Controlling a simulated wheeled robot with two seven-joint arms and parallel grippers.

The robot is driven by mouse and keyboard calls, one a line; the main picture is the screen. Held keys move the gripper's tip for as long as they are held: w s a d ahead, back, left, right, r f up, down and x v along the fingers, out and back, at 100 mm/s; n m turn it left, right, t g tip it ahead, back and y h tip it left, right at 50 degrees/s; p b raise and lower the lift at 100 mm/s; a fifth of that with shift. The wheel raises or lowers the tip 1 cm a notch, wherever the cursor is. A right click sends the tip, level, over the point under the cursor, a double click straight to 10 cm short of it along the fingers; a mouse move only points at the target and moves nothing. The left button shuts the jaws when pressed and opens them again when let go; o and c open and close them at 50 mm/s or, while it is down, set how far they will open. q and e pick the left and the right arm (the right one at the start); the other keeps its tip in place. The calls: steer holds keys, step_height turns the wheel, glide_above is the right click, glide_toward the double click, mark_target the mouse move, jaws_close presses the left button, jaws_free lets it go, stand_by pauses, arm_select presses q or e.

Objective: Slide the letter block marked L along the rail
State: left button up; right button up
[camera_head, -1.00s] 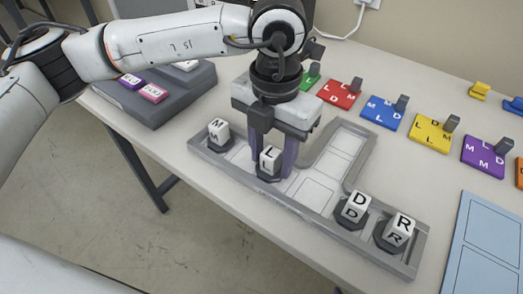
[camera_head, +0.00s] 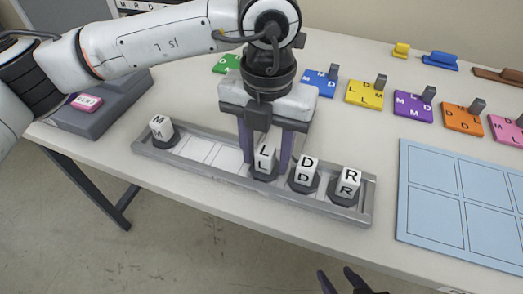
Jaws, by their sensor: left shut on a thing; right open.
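The white letter block marked L (camera_head: 264,158) sits on a dark base in the grey rail (camera_head: 215,184). My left gripper (camera_head: 264,160) comes down from above and is shut on the L block, one finger on each side. The D block (camera_head: 305,170) stands close to the right of it, and the R block (camera_head: 347,183) stands at the rail's right end. The M block (camera_head: 161,127) is at the left end. My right gripper (camera_head: 343,284) shows only its dark fingertips at the bottom edge, open and empty.
Coloured letter cards with grey handles stand behind, including blue (camera_head: 320,83), yellow (camera_head: 365,95) and purple (camera_head: 413,106). A blue panel (camera_head: 399,200) lies at right. A grey stand (camera_head: 110,112) is at left. The rail slots between M and L are empty.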

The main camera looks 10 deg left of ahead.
mark_target(266, 149)
arm_select(q)
steer(key=o, duration=1.5)
steer(key=shift+c, duration=0.2)
step_height(266, 149, up, 10)
steer(key=shift+r+p, duration=0.25)
steer(key=shift+p, duration=0.1)
steer(key=shift+c, duration=0.3)
